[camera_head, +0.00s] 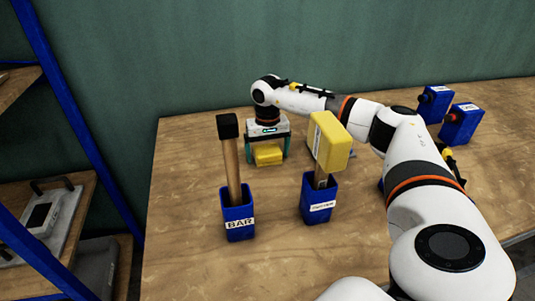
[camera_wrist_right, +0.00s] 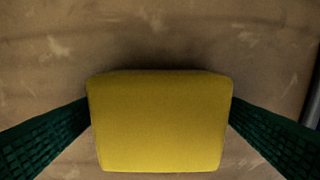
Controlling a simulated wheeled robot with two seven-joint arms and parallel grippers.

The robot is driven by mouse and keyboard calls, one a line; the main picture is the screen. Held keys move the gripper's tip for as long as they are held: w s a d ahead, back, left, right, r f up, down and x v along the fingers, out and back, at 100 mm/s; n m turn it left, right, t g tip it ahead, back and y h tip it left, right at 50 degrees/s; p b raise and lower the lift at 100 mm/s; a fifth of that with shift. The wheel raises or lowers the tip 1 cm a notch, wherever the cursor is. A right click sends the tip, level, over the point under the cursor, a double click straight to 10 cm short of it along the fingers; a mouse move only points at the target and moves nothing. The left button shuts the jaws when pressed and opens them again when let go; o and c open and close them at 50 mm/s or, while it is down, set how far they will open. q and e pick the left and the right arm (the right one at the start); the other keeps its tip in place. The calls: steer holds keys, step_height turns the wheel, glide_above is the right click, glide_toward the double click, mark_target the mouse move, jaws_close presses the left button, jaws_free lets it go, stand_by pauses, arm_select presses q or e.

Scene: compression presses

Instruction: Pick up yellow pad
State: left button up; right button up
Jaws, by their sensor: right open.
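The yellow pad (camera_head: 268,154) lies on the wooden table under my right gripper. In the right wrist view the pad (camera_wrist_right: 158,122) fills the lower middle, with its top face toward the camera. My right gripper (camera_head: 266,157) points down, with its green fingers on either side of the pad. In the right wrist view the fingers (camera_wrist_right: 159,135) stand left and right of the pad, close to its sides; whether they touch it I cannot tell. The right gripper is open. My left gripper does not show.
A blue holder marked BAR (camera_head: 238,222) holds a black-topped wooden bar (camera_head: 229,155). Another blue holder (camera_head: 319,205) holds a tool with a large yellow head (camera_head: 330,143), near my right arm. Blue boxes (camera_head: 461,124) stand at the back right. The table's front left is clear.

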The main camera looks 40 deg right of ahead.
mark_target(267, 149)
steer(key=c, duration=1)
steer(key=shift+r, duration=0.1)
steer(key=shift+c, duration=0.2)
step_height(267, 149, up, 10)
steer(key=shift+f, duration=0.1)
steer(key=shift+o, duration=0.8)
steer(key=shift+c, duration=0.5)
